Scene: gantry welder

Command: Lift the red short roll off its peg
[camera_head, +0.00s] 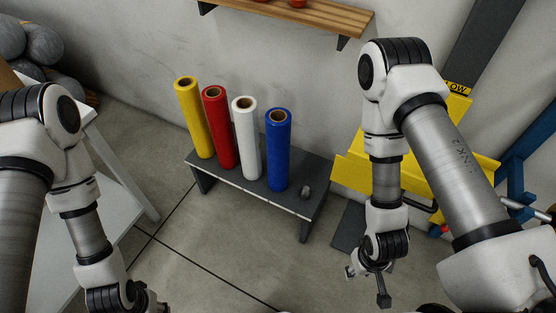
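The red roll (219,130) stands upright on a low dark bench (250,194), second from the left in a row of rolls. A yellow roll (194,120) stands close on its left and a white roll (247,140) on its right. The peg under the red roll is hidden. My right gripper (367,286) hangs over the floor to the right of and nearer than the bench, its fingers spread and empty. My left gripper (150,305) is at the bottom edge, mostly cut off, well apart from the rolls; its fingers cannot be made out.
A blue roll (278,150) stands at the right of the row, beside a small dark knob (306,191) on the bench. A wooden shelf (320,15) is on the wall above. Yellow equipment (350,174) is at the right, a pale table (100,215) at the left. Floor before the bench is clear.

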